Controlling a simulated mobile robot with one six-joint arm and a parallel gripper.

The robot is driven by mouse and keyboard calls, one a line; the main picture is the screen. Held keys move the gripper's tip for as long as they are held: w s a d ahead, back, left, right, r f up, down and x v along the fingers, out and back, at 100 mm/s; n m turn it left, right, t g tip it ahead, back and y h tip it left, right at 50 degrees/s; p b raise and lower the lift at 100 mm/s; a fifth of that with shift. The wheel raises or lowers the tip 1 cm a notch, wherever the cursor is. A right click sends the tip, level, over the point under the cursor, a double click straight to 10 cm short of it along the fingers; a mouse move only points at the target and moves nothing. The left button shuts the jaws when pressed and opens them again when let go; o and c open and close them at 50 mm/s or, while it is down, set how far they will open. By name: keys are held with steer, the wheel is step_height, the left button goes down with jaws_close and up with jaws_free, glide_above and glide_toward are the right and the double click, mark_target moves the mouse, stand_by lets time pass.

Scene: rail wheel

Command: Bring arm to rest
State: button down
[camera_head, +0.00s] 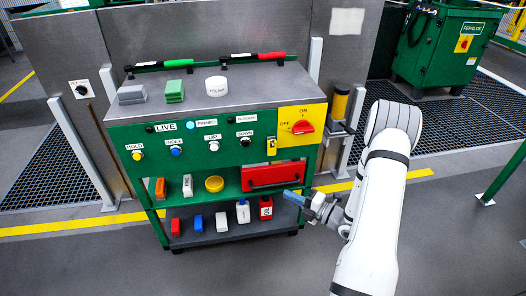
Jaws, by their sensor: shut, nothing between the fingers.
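My white arm reaches in from the lower right and bends at a large grey-capped joint. My gripper (288,196) is at the lower right of the green cart, in front of the area by the red drawer. Its blue fingers are closed together, pointing left, with nothing seen between them. The red drawer front (270,175) with a dark handle is just above and behind the fingers. Whether the fingers touch the cart cannot be told from this view.
The green control cart (130,150) carries buttons, a red switch (303,127), and several small items on its shelves. A yellow-topped post (341,100) stands between cart and arm. A green cabinet (440,50) is at back right. Grey floor (230,270) in front is clear.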

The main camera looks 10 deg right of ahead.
steer(key=w+d+r+m+g+h+p, duration=0.1)
steer(key=w+r+m+h+p, duration=0.25)
steer(key=r, duration=0.35)
steer(key=w+d+r+m+h+p, duration=0.1)
steer(key=w+r+m+h+p, duration=0.15)
steer(key=r+h+p, duration=0.4)
steer(key=s+d+r+m+g+h+p, duration=0.1)
steer(key=s+r+m+h+p, duration=0.2)
steer(key=r, duration=0.5)
steer(key=s+d+r+m+g+p, duration=0.1)
steer(key=r+m+p, duration=0.3)
steer(key=r, duration=0.5)
steer(key=s+a+r+m+g+p, duration=0.2)
steer(key=s+a+r+m+p, duration=0.1)
steer(key=s+r, duration=0.3)
steer(key=s+a+r+m+g+p, duration=0.2)
steer(key=s+r+m, duration=0.4)
steer(key=s, duration=0.4)
steer(key=s+a+r+m+g+p, duration=0.3)
steer(key=s+a+r+m+p, duration=0.1)
steer(key=s+r, duration=0.3)
steer(key=shift+s+a+r+m+p, duration=0.25)
steer(key=shift+s+a+m+p, duration=0.2)
steer(key=shift+s+p, duration=0.2)
